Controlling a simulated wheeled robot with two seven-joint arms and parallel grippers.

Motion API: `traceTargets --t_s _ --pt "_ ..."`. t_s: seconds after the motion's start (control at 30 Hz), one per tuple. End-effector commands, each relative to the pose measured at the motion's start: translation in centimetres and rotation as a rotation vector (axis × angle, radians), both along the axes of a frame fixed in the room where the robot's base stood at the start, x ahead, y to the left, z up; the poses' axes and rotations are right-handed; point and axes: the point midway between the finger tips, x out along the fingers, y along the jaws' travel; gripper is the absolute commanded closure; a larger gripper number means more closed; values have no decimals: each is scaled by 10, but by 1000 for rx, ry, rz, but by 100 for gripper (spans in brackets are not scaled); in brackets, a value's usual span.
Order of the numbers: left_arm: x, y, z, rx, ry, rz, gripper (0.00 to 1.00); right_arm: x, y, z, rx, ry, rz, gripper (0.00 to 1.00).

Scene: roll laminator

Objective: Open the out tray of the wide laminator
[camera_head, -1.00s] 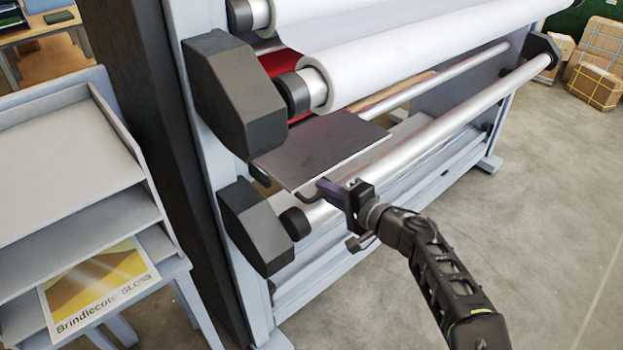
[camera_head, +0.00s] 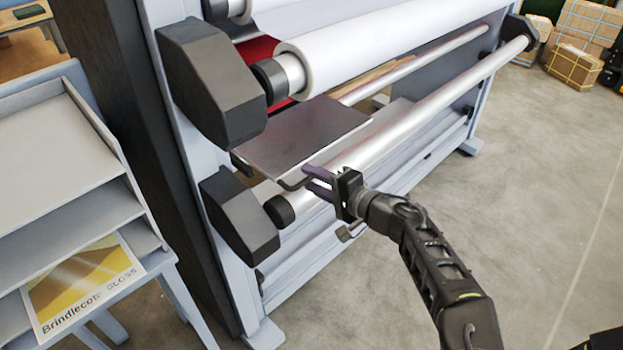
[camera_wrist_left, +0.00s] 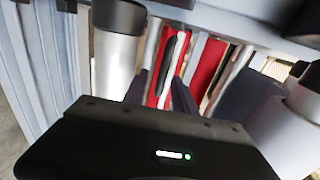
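The wide laminator (camera_head: 240,290) stands in the middle of the head view. Its out tray, a flat dark grey plate (camera_head: 305,137), sticks out level between the upper and lower rollers. A dark handle (camera_head: 293,184) shows at the tray's front edge. My left gripper (camera_head: 314,180) is at this handle, its purple fingers parted one above the other. I cannot tell whether they touch it. In the left wrist view the gripper (camera_wrist_left: 160,92) has its fingers apart, with a dark bar (camera_wrist_left: 174,55) beyond them, between their tips in the picture. My right gripper is not in view.
A grey shelf rack (camera_head: 60,150) with a yellow Brindlecote Gloss pack (camera_head: 85,283) stands at the left. A metal roller (camera_head: 430,105) runs close behind the gripper, and a black end housing (camera_head: 235,220) sits left of it. Open floor (camera_head: 540,200) lies to the right.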

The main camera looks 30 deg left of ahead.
Motion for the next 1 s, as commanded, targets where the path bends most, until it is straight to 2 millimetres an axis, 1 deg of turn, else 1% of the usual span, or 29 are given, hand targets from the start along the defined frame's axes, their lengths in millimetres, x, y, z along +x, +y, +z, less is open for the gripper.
traceTargets --t_s 0.2,0.3,0.4,0.53,1.0 --pt "-9 -34 5 -2 -1 -6 67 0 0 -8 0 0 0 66" --pt "-14 -49 9 -2 0 -5 67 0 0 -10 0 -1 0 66" --pt "-17 -59 12 -2 0 -3 67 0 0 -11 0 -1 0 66" --pt "-19 -64 13 -1 1 -2 67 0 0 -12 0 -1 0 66" --pt "-19 -64 14 -1 1 -2 67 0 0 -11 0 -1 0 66"
